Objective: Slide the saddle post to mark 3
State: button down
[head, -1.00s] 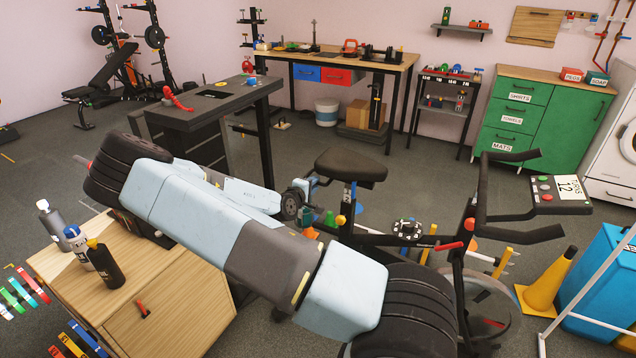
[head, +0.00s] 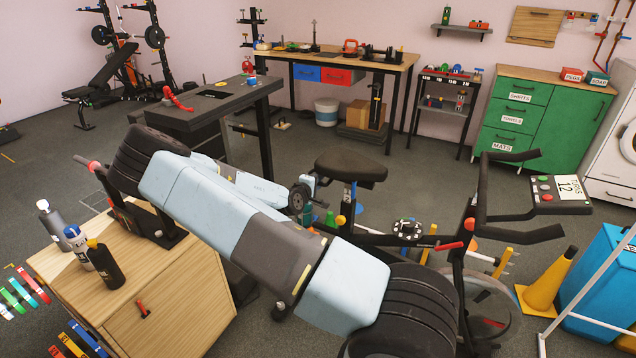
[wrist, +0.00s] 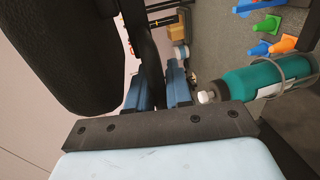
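The saddle post (head: 349,200) is a slim blue upright below the black saddle (head: 350,167) of the exercise bike in the head view. A yellow knob (head: 340,220) sits low on it. Its mark numbers are too small to read. The saddle's dark shape (wrist: 65,50) is close at the upper left of that view.
A teal bottle (wrist: 250,82) in a holder is close on the right of the wrist view. The bike handlebars (head: 520,195) stand right of the saddle. A wooden cabinet (head: 165,305) with bottles is at the left, a dark desk (head: 215,100) behind my arm.

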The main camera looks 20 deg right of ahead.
aim_at(318, 173)
jog(key=shift+f, duration=0.1)
dwell(0.3)
notch_tip(318, 173, up, 4)
jog(key=shift+f, duration=0.2)
jog(key=c, duration=1.4)
grip_release()
jog(key=shift+a, duration=0.1)
jog(key=v, duration=1.3)
jog(key=shift+s+a, duration=0.25)
jog(key=shift+f, duration=0.1)
